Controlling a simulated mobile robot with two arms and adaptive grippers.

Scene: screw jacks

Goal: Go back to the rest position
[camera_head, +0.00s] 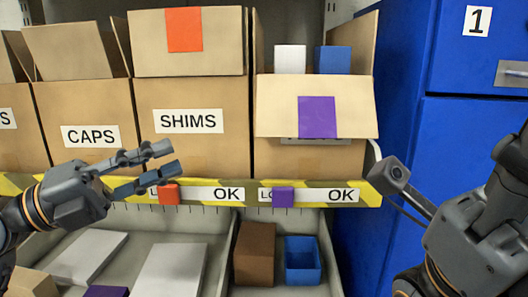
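My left gripper (167,160) reaches in from the left, in front of the CAPS and SHIMS boxes. Its two fingers are apart with nothing visible between them. The lower fingertip is just above a red slider (168,194) on the yellow-and-black striped rail; I cannot tell whether they touch. A purple slider (283,197) sits farther right on the rail, beside an OK label. My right gripper (397,190) is at the right, in front of the blue cabinet. A finger points up and left, but its opening is unclear. Nothing is visibly held in it.
Cardboard boxes stand behind the rail: CAPS (62,110), SHIMS (175,95) with an orange patch, and one with a purple patch (317,117). Below are grey bins with light slabs (172,270), a brown block (255,255) and a blue container (302,261). A blue cabinet (455,120) bounds the right.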

